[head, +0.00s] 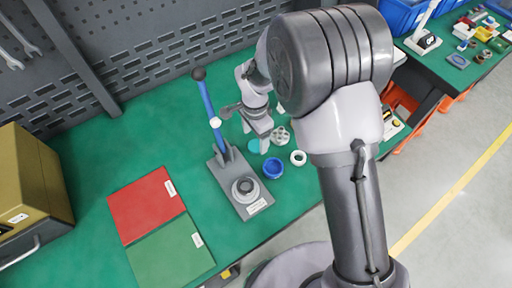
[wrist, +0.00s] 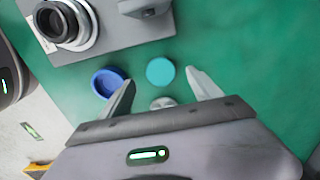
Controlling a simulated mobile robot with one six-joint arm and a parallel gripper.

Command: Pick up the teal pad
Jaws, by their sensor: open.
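The teal pad (wrist: 160,72) is a flat round disc lying on the green bench top. In the wrist view it lies just beyond the fingertips, close to the line between them. In the head view the teal pad (head: 254,146) is partly hidden by my gripper (head: 256,138), which points down over the bench beside it. My gripper (wrist: 160,80) is open, with both pale fingers spread and nothing held. I cannot tell the exact height of the fingertips above the bench.
A blue round dish (head: 273,168) lies close to the pad, near one finger. A white ring (head: 298,157) and a grey holed part (head: 280,135) lie to the right. A lever press (head: 240,186) with a blue handle stands left. Red (head: 146,205) and green (head: 172,252) mats lie further left.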

